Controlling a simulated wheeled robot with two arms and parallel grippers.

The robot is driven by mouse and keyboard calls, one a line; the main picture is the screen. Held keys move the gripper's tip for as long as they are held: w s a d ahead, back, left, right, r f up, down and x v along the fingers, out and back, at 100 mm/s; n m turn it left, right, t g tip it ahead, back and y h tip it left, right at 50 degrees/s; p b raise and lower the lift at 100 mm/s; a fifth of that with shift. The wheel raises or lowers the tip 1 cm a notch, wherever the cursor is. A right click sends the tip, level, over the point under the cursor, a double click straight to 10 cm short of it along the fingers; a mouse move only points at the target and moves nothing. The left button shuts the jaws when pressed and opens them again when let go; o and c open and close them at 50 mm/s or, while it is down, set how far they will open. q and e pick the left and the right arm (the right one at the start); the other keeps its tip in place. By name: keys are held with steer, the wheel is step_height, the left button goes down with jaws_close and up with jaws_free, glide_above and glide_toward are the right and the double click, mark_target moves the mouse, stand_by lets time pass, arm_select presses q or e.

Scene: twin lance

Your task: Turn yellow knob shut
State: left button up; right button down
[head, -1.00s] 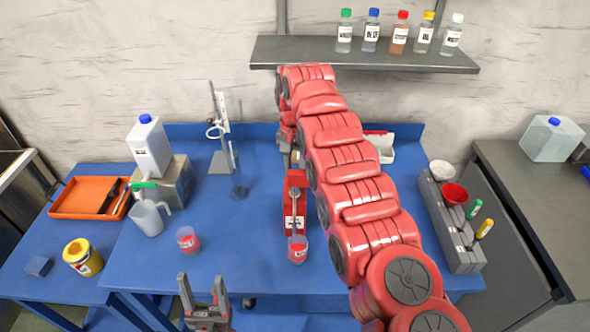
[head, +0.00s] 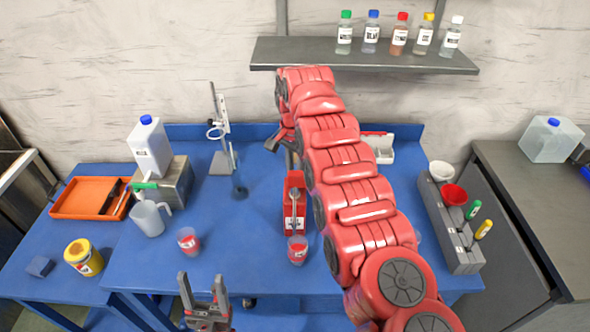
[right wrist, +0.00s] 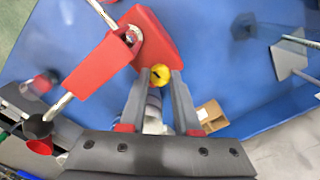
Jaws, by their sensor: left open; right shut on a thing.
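The yellow knob (right wrist: 160,75) shows in the right wrist view, round with a dark mark on its face. It sits between the fingertips of my right gripper (right wrist: 159,80), which is shut on it. A red block (right wrist: 150,40) of the fixture is right beside the knob. In the head view the red fixture (head: 294,185) with a metal rod stands mid-table, and my right gripper (head: 287,141) is behind it, partly covered by my red arm. The knob is hidden there. My left gripper (head: 205,300) is open and empty at the front edge.
A cup with red contents (head: 297,250) stands at the fixture's front; another cup (head: 188,240) is to its left. A clear jug (head: 148,218), a stand (head: 222,160) and an orange tray (head: 72,198) are further left. A grey rack (head: 450,225) is at right.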

steer(key=c, duration=0.6)
jaws_free()
steer(key=shift+r, duration=0.1)
step_height(320, 180, up, 17)
steer(key=p, duration=1.6)
steer(key=shift+r+p, duration=0.15)
steer(key=shift+p, duration=0.25)
